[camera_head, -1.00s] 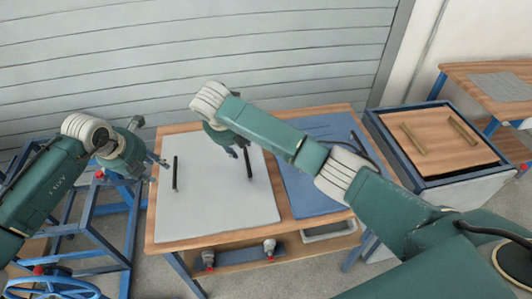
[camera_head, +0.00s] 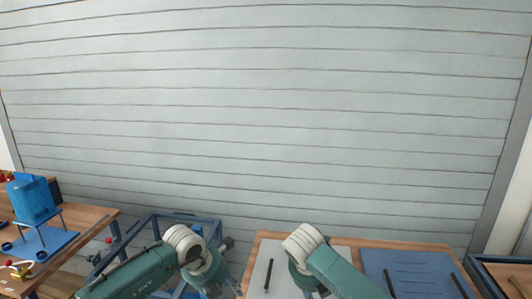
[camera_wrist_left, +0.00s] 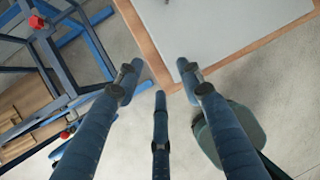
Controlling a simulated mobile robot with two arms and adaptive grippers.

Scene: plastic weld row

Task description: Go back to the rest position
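My left gripper (camera_head: 232,288) is low in the head view, left of the wooden table (camera_head: 350,241). The left wrist view shows its fingers (camera_wrist_left: 160,82) spread apart with nothing between them, above the floor by the table corner. My right gripper (camera_head: 322,292) hangs over the grey mat (camera_head: 259,268) on that table, at the bottom edge of the head view. Its fingertips are mostly cut off, so I cannot tell whether it is open. A dark rod (camera_head: 268,275) on the grey mat lies between the two grippers in the picture.
A blue mat (camera_head: 415,272) with dark rods lies to the right. A blue metal frame (camera_head: 157,222) stands left of the table, behind my left arm. A workbench (camera_head: 88,220) with a blue container (camera_head: 32,200) is at far left. A slatted wall (camera_head: 260,110) closes the back.

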